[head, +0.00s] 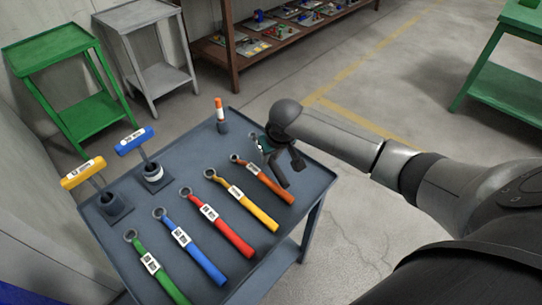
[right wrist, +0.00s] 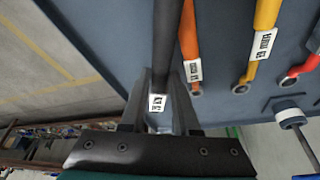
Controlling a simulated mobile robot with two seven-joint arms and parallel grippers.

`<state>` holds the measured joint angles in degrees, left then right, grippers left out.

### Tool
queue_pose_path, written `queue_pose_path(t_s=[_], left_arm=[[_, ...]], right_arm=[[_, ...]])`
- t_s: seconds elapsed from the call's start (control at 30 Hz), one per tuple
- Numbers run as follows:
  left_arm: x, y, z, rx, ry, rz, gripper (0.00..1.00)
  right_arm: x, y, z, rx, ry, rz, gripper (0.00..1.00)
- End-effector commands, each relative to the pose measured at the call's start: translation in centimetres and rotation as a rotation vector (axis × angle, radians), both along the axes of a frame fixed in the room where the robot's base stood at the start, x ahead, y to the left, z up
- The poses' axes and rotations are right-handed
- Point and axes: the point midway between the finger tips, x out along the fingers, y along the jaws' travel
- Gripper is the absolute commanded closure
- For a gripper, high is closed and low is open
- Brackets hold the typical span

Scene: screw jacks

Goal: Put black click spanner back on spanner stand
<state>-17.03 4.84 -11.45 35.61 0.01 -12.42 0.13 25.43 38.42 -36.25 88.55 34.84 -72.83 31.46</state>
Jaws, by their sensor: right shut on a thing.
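The black click spanner (head: 281,177) is at the right end of a row of spanners, beside the orange one. My right gripper (head: 268,152) is over the far right part of the blue-grey table (head: 308,180). In the right wrist view the right gripper (right wrist: 163,92) is shut on the black spanner (right wrist: 167,45), around the part near its white label. Its ring end is hidden by the gripper. I cannot tell whether the spanner touches the table top. No separate spanner stand can be made out. My left gripper is not in view.
Orange (head: 264,182), yellow (head: 246,202), red (head: 219,224), blue (head: 192,248) and green (head: 156,267) spanners lie side by side on the table. Yellow (head: 83,173) and blue (head: 134,141) T-handles and an orange-topped tool (head: 219,107) stand in holders behind them.

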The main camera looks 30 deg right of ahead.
Motion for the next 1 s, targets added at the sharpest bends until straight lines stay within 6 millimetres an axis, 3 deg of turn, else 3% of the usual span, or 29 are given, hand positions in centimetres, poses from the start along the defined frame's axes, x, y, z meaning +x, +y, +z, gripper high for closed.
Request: queue_pose_path(t_s=[0.27,0.3,0.53,0.83,1.0], left_arm=[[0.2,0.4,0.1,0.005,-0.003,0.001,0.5],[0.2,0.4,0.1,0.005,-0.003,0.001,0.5],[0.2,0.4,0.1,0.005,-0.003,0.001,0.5],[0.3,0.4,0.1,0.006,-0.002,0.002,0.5],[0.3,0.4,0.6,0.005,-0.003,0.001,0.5]], right_arm=[[0.1,0.0,-0.8,0.0,-0.002,-0.001,1.0],[0.0,0.0,-0.9,-0.001,0.001,0.0,0.67],[0.0,0.0,-0.8,0.0,0.001,0.0,0.41],[0.0,0.0,-0.6,0.0,0.0,0.0,0.41],[-0.3,0.0,1.2,0.0,0.0,0.002,0.41]])
